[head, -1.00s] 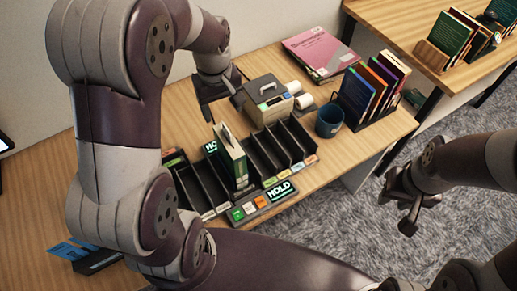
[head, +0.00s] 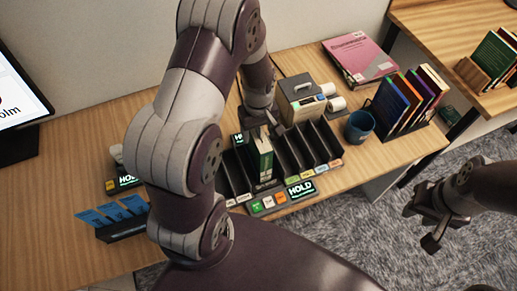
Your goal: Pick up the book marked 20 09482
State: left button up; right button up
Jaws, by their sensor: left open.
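A green book with pale pages (head: 262,158) stands upright in a slot of the black sorter (head: 326,150). Its marking is too small to read, so I cannot tell if it is 20 09482. My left gripper (head: 262,124) is open, right above or just behind the top of this book; its fingers are partly hidden, and I cannot tell whether they touch it. My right gripper (head: 428,219) looks open and empty, out over the carpet at the right. More books (head: 404,103) stand in a black rack at the back right, markings unreadable.
A label printer (head: 302,98) and a blue mug (head: 359,125) stand close to the sorter. A HOLD sign (head: 301,189) and coloured buttons (head: 268,201) sit at its front. A pink book (head: 360,57) lies behind. Blue cards (head: 112,212) and a monitor (head: 20,105) are left.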

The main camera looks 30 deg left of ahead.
pick_arm(q)
grip_shut()
jog(key=shift+r, duration=0.1)
